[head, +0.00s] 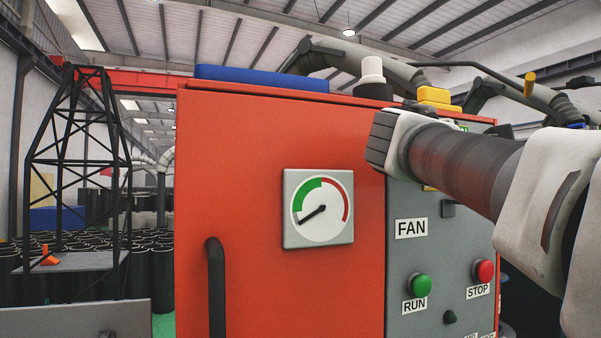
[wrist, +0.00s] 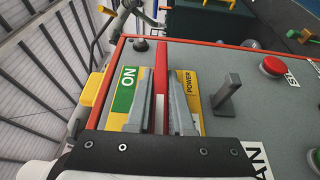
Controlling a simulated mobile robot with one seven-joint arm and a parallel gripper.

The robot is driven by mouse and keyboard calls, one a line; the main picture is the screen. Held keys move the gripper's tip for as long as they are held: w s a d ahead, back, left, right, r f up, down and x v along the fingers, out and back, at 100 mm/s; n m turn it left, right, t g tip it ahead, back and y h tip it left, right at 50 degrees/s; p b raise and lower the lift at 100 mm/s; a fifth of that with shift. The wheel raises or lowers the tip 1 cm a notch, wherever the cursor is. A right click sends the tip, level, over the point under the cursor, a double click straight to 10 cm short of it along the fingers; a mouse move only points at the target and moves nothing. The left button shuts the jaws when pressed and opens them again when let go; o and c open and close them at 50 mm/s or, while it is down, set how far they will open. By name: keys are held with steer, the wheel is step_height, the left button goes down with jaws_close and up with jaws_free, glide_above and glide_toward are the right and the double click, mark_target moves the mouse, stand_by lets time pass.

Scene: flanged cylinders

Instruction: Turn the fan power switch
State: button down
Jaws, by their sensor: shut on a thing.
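The fan power switch has a yellow plate (wrist: 189,76) with a green ON label (wrist: 124,90) and a POWER label, on the grey panel in the wrist view. Its red handle (wrist: 161,60) lies between the two labels. My gripper (wrist: 164,84) has one finger on each side of the red handle and is shut on it. In the head view my arm covers most of the switch; only a small yellow edge (head: 430,188) shows below it. The fingers are hidden there.
Below the switch are a grey lever (head: 448,208), a FAN label (head: 411,228), a green RUN button (head: 420,285) and a red STOP button (head: 484,271). The orange cabinet door (head: 250,130) carries a gauge (head: 318,209) and a black handle (head: 215,285).

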stand_by(0.4)
steer(key=c, duration=0.8)
jaws_free()
steer(key=shift+a, duration=0.1)
